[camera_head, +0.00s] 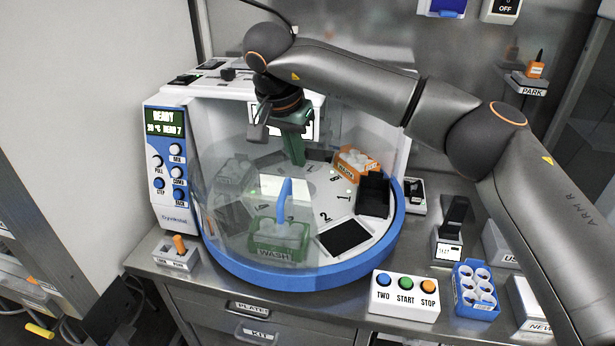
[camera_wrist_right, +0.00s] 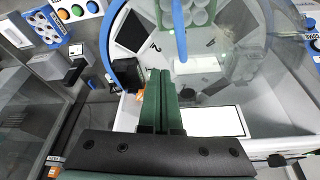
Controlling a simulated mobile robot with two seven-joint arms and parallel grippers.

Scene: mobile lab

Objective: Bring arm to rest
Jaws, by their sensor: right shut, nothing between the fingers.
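My right arm comes in from the right and reaches over the round machine (camera_head: 230,262) with the blue rim. My right gripper (camera_head: 297,160) points down above the back of the machine's dial, its green fingers shut with nothing between them. In the right wrist view the shut fingers (camera_wrist_right: 160,100) stand near the middle, over the machine's white back edge. I cannot tell how far the fingertips are above the dial. My left gripper is not in view.
A clear cover with a blue handle (camera_head: 285,198) curves over the dial. An orange rack (camera_head: 354,162) sits close to the right of my gripper. A button box (camera_head: 404,296), a blue rack (camera_head: 476,290) and a black-topped block (camera_head: 449,230) stand on the bench at the right.

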